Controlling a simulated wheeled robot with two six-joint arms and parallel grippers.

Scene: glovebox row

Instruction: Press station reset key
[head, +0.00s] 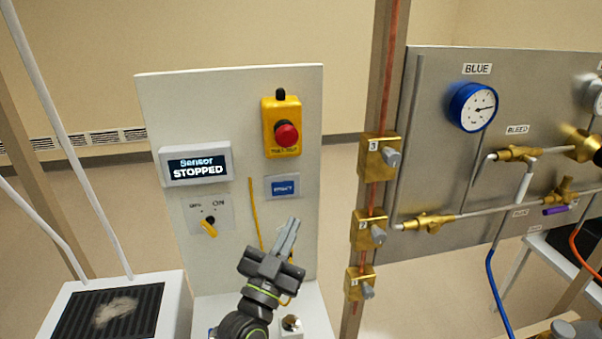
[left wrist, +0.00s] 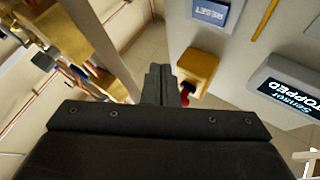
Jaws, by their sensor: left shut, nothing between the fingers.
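The reset key (head: 283,186) is a blue rectangular button in a grey frame on the white station panel (head: 160,115). It sits below the yellow emergency-stop box (head: 283,145) with its red button. In the left wrist view the key (left wrist: 210,12), lettered RESET, is at the top edge. My left gripper (head: 291,226) is shut and empty, its fingers pointing up, below the key in the head view and apparently apart from it. The fingers (left wrist: 160,82) also show in the left wrist view. The display (head: 196,164) reads Sensor STOPPED. My right gripper is not in view.
A yellow OFF/ON switch (head: 208,228) is at the panel's lower left. A yellow cord (head: 254,210) hangs beside the key. Brass valves (head: 378,158) on a copper pipe stand to the right, before a grey panel with a blue gauge (head: 473,107).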

